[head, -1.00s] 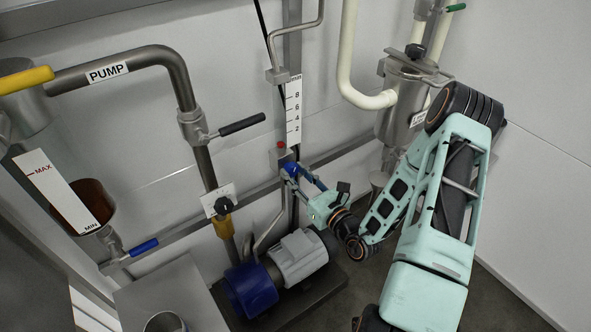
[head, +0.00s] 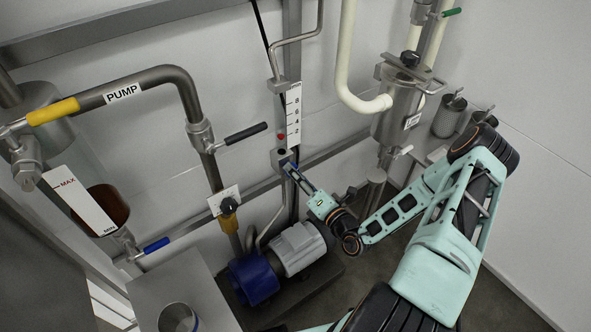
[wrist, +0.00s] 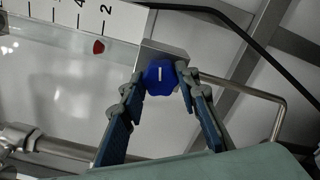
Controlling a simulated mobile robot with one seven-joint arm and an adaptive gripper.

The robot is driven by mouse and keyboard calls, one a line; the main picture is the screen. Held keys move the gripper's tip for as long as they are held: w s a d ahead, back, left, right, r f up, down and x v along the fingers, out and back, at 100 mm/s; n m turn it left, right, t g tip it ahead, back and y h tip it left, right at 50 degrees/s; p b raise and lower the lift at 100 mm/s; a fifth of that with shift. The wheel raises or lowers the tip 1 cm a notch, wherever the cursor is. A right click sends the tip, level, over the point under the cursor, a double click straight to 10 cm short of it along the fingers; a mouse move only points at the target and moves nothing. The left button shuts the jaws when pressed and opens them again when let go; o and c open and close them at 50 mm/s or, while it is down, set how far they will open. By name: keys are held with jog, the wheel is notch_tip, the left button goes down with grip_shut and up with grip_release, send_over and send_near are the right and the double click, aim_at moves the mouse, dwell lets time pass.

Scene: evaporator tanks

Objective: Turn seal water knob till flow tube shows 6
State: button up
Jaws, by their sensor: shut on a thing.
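The seal water knob (wrist: 160,78) is blue with a white line and sits on a grey metal block in the wrist view. My gripper (wrist: 160,82) has one finger on each side of it, shut on it. In the head view my gripper (head: 290,168) reaches the block below the flow tube and mostly hides the knob. The flow tube's scale (head: 294,108) is white with marks 2, 4, 6 and 8. Its red float (head: 281,136) stands near the 2 mark. The float also shows close to the 2 in the wrist view (wrist: 98,46).
A pump with a blue end (head: 253,281) and grey motor stands below my arm. A black-handled valve (head: 246,133) and a black knob (head: 229,205) are to the left. A metal filter housing (head: 398,105) is to the right. A thin bent pipe (wrist: 275,100) runs beside the knob.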

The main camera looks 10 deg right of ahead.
jog(key=m+p, duration=0.3)
jog(key=m, duration=1)
dwell(0.4)
jog(key=o, duration=1.2)
jog(key=shift+c, duration=0.2)
jog(key=v, duration=1.2)
